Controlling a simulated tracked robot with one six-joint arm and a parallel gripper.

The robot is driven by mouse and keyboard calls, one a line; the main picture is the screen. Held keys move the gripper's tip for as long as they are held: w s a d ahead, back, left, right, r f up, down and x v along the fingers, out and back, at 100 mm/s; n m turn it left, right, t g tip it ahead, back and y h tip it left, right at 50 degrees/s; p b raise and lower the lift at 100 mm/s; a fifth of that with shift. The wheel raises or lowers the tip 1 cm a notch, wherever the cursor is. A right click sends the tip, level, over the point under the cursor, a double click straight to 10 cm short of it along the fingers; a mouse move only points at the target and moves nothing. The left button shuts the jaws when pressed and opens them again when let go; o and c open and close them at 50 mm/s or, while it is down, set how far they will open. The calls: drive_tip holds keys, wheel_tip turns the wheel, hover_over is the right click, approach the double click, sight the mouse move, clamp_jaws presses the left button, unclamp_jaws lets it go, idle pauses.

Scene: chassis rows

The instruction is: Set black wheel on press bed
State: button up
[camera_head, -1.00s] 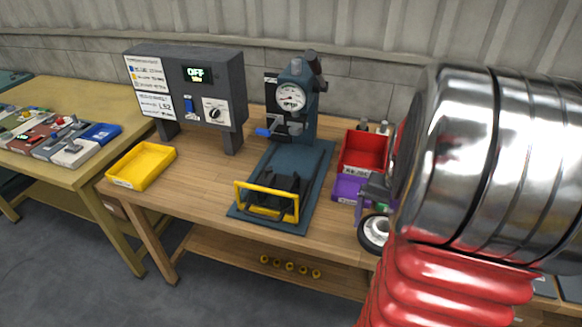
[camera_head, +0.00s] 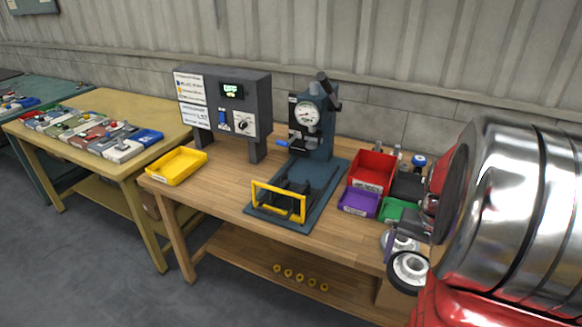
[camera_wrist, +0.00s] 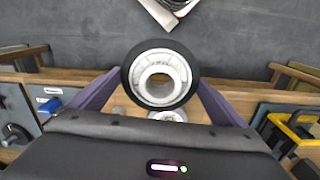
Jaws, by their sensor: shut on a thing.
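The black wheel (camera_head: 408,271) has a black tyre and a pale hub. It hangs in front of the bench's front edge at the right of the head view. In the wrist view the wheel (camera_wrist: 160,76) sits upright between the purple fingers of my gripper (camera_wrist: 162,84), which is shut on it. The press (camera_head: 312,125) has a round gauge and a blue lever. Its dark teal press bed (camera_head: 327,178) extends toward the front of the bench. A yellow-framed guard (camera_head: 280,202) with dark blocks stands on the front of the bed. The wheel is apart from the bed, to its right.
A red bin (camera_head: 371,170), a purple bin (camera_head: 358,203) and a green bin (camera_head: 391,211) stand right of the press. A control box reading OFF (camera_head: 228,105) and a yellow tray (camera_head: 177,166) are to the left. Bare bench top (camera_head: 222,190) lies between tray and bed.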

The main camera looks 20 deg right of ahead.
drive_tip(key=shift+w+r, duration=0.15)
drive_tip(key=shift+w, duration=0.3)
drive_tip(key=w+a+n, duration=0.3)
drive_tip(key=w+a, duration=0.2)
drive_tip(key=w, duration=0.4)
drive_tip(key=w+a+n, duration=0.3)
drive_tip(key=w+a, duration=0.2)
drive_tip(key=w, duration=0.4)
drive_tip(key=w+a+f+n, duration=0.2)
drive_tip(key=w+a, duration=0.2)
drive_tip(key=a, duration=0.6)
drive_tip(key=w+a+f+n, duration=0.2)
drive_tip(key=w+a, duration=0.2)
drive_tip(key=a, duration=0.7)
drive_tip(key=shift+a+n, duration=0.2)
drive_tip(key=shift+n, duration=0.1)
